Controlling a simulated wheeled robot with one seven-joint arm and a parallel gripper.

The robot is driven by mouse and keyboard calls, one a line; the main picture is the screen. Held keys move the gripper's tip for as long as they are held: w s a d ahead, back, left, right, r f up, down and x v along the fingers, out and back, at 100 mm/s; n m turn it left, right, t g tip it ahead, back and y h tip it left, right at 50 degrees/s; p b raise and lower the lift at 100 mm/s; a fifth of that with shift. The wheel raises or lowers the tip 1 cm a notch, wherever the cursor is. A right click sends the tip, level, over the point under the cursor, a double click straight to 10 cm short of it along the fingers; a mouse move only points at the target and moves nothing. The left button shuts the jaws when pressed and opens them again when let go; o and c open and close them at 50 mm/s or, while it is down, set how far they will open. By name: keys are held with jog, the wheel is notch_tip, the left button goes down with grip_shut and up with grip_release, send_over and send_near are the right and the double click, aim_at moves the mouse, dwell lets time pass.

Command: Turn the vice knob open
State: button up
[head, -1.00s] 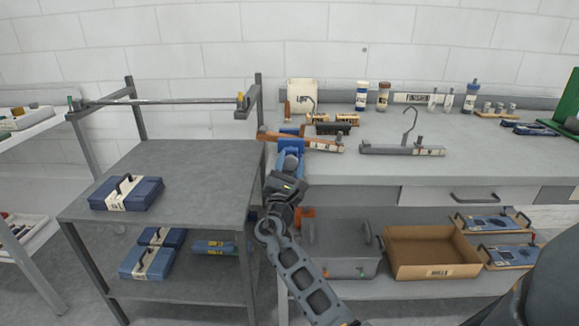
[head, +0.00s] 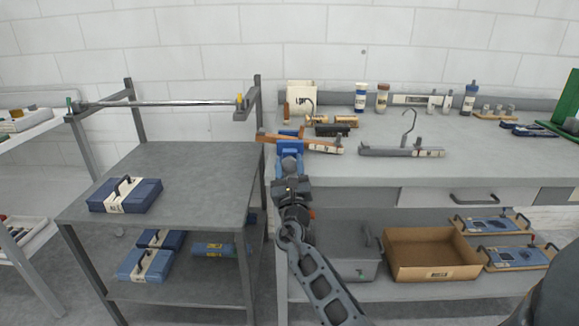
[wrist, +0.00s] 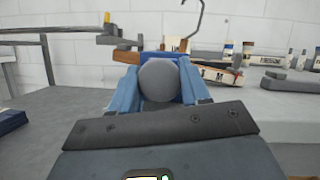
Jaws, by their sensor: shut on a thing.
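The blue vice (head: 290,147) is at the left front edge of the grey workbench. A wooden hanger lies across its top. Its round grey knob (head: 289,164) faces me. In the wrist view, the knob (wrist: 159,82) is in the middle, with blue vice body (wrist: 187,62) behind it. My gripper (head: 290,174) is at the bench edge, in front of the vice. In the wrist view, my gripper (wrist: 160,90) has a blue finger on each side of the knob and is shut on it. The knob hides the vice screw and jaws.
A grey hanger (head: 402,151) lies right of the vice, with bottles (head: 361,97) at the back. A grey shelf table (head: 175,190) with a blue case (head: 126,195) stands left. A cardboard box (head: 431,254) sits on the shelf under the bench.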

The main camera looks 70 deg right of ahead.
dwell(0.4)
jog(key=o, duration=0.9)
jog(key=shift+o, duration=0.2)
jog(key=v, duration=0.7)
jog(key=shift+s+a+b, duration=0.25)
jog(key=shift+a+b, duration=0.05)
jog(key=shift+b, duration=0.1)
jog(key=shift+f, duration=0.1)
